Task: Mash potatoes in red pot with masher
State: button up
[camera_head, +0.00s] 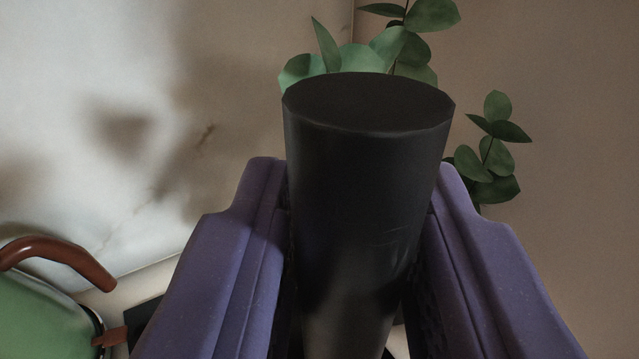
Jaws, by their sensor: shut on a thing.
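My gripper (352,195) fills the lower middle of the view, with one purple finger on each side of a thick black cylinder. It is shut on this black handle (366,150), which looks like the masher's handle. The handle's flat round end points up and stands out above the fingertips. The masher's head is hidden below. The red pot and the potatoes do not show in this view.
A green vessel (40,318) with a brown curved handle (55,250) stands at the lower left. A plant with green leaves (487,165) is behind the gripper. A pale marbled wall (90,60) and a brownish wall (570,120) close off the back.

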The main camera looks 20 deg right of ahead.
jog(key=shift+f+b, duration=3.45)
jog(key=shift+f, duration=0.75)
jog(key=shift+w+a, duration=0.25)
jog(key=shift+w, duration=0.95)
jog(key=shift+r, duration=0.1)
jog(key=shift+f+b, duration=1.45)
jog(key=shift+b, duration=0.1)
jog(key=shift+r+p, duration=1.1)
jog(key=shift+r, duration=0.45)
jog(key=shift+f, duration=0.1)
